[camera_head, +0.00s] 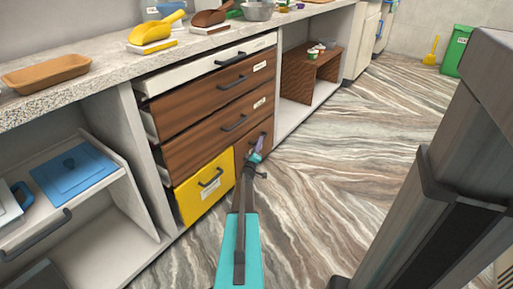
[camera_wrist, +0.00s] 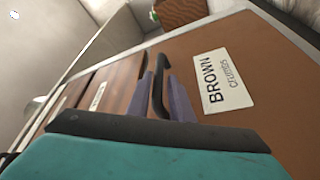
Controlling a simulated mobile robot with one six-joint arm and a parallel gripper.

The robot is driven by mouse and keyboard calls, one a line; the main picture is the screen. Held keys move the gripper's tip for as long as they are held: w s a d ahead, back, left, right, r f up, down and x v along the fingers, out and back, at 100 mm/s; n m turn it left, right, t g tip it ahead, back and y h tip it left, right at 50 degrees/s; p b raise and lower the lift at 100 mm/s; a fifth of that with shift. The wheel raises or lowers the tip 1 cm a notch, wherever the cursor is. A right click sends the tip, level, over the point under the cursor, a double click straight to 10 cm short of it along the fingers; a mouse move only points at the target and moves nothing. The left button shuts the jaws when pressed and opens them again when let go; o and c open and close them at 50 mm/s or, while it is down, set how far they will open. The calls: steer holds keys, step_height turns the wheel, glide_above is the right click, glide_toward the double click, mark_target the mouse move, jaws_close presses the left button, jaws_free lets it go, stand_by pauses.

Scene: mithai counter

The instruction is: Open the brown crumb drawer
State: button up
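The brown crumb drawer (camera_wrist: 225,45) has a brown front with a white label (camera_wrist: 223,80) reading "BROWN" and a blurred second word. In the head view this small brown drawer (camera_head: 240,154) is at the lower right of the drawer unit, partly hidden by my arm. Its dark bar handle (camera_wrist: 158,88) stands out from the front. My gripper (camera_wrist: 164,100) has its two purple-grey fingers apart, one on each side of the handle. Whether they press on it is not clear. In the head view my gripper (camera_head: 256,152) is right at the drawer front.
A yellow drawer (camera_head: 205,188) is left of the brown one. Wide brown drawers (camera_head: 215,125) and a white drawer (camera_head: 215,62) are above. Marbled floor (camera_head: 330,130) is clear in front. The counter (camera_head: 110,62) holds scoops and a tan tray (camera_head: 47,73).

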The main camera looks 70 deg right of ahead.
steer(key=shift+x, duration=1.35)
